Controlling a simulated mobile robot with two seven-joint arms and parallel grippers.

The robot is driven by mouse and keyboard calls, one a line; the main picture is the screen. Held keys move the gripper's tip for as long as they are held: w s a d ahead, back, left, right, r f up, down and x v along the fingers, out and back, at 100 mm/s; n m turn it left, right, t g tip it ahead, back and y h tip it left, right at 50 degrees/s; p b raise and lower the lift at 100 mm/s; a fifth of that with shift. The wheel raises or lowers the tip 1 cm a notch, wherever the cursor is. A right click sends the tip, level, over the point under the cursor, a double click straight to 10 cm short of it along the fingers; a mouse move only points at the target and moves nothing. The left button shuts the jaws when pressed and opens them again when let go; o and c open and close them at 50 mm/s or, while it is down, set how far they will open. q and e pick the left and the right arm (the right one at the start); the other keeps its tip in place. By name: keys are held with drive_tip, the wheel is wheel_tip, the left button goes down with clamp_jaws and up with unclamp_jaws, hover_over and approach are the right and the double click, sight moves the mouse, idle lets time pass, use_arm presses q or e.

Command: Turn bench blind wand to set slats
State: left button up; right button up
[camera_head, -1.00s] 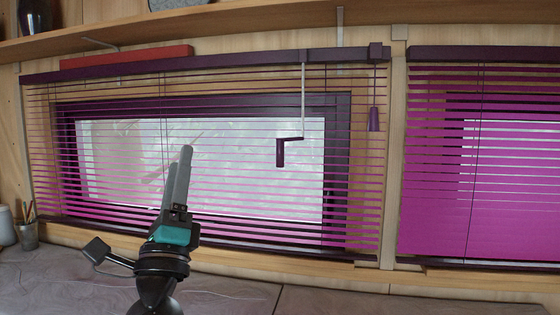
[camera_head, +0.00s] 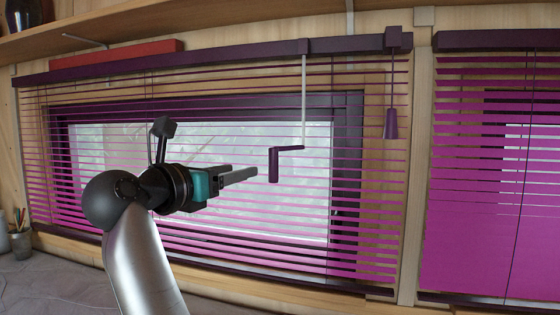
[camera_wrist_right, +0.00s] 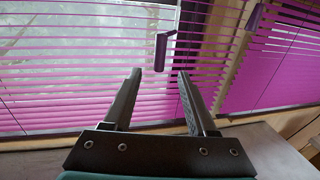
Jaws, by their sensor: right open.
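The wand of the left blind hangs from the headrail as a thin pale rod (camera_head: 304,95) with a dark purple crank handle (camera_head: 274,165) at its bottom. The blind's magenta slats (camera_head: 375,215) are tilted open, and the window shows between them. My right gripper (camera_head: 245,174) points right in the head view, its fingertips just left of the crank handle and apart from it. In the right wrist view the open, empty fingers (camera_wrist_right: 158,72) have the crank handle (camera_wrist_right: 161,50) beyond and above their tips, roughly between them. My left gripper is not in view.
A purple cord tassel (camera_head: 391,123) hangs right of the wand. A second magenta blind (camera_head: 475,220) with more closed slats is at the right. A wooden shelf (camera_head: 200,24) runs above. A cup with pencils (camera_head: 20,240) stands at the far left.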

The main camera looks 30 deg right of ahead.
approach(271, 162)
drive_tip(key=d, duration=0.1)
drive_tip(key=p+x, duration=0.2)
drive_tip(key=x, duration=0.7)
drive_tip(key=shift+w+d, duration=0.1)
drive_tip(key=shift+w, duration=0.2)
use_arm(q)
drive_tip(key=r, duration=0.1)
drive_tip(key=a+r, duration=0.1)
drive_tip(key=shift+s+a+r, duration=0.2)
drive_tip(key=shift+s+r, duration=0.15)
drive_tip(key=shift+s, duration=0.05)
use_arm(e)
drive_tip(key=shift+w+d, duration=0.2)
drive_tip(key=shift+d, duration=0.15)
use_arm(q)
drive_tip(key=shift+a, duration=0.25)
use_arm(e)
clamp_jaws()
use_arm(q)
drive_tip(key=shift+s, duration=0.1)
